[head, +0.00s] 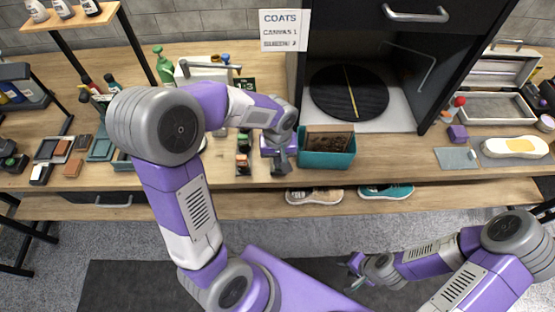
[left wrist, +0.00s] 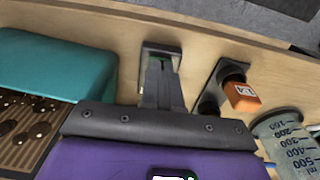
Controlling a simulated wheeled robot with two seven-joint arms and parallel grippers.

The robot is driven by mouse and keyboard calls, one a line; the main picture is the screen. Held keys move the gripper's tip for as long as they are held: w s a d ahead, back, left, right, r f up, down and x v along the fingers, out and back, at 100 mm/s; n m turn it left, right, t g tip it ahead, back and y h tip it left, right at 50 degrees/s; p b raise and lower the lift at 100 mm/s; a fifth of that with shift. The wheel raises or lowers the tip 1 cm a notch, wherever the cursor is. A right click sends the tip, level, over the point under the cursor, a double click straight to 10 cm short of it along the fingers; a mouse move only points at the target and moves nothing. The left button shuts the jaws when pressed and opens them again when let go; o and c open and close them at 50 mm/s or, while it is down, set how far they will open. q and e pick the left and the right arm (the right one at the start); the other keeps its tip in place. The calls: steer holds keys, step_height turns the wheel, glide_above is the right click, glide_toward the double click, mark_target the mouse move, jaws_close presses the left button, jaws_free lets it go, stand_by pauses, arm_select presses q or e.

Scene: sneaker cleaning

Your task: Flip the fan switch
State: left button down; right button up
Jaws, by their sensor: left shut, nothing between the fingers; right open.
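My left gripper (head: 281,168) is shut and empty at the front of the wooden bench, just left of the teal bin. In the left wrist view its narrow shut fingers (left wrist: 162,78) reach over a dark plate (left wrist: 174,47) with a bit of green showing, which appears to be the fan switch. The fingers hide most of it, so I cannot tell its position or whether they touch it. In the head view the gripper covers this spot. My right gripper (head: 356,263) is open and empty, low in front of the bench, away from everything on it.
The teal bin (head: 327,160) with dark contents stands close beside the left gripper; it also shows in the left wrist view (left wrist: 60,75). On the other side are an orange block (left wrist: 242,97) and a graduated beaker (left wrist: 285,140). A black cabinet with a round turntable (head: 348,92) stands behind.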

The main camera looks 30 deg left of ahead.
arm_select(q)
steer(key=shift+s+d+f+g, duration=0.1)
steer(key=shift+s+f+g, duration=0.2)
steer(key=shift+s+f, duration=0.25)
steer(key=shift+w, duration=0.15)
steer(key=shift+w+a+r+p, duration=0.25)
steer(key=shift+w+a+p, duration=0.15)
steer(key=shift+w, duration=0.15)
steer(key=shift+r, duration=0.15)
steer(key=shift+w+r+p, duration=0.1)
steer(key=shift+r+p, duration=0.15)
steer(key=shift+p, duration=0.05)
step_height(320, 180, up, 4)
steer(key=p, duration=0.3)
steer(key=shift+d+f, duration=0.1)
steer(key=shift+f, duration=0.05)
step_height(320, 180, up, 10)
steer(key=p, duration=0.2)
steer(key=shift+d, duration=0.2)
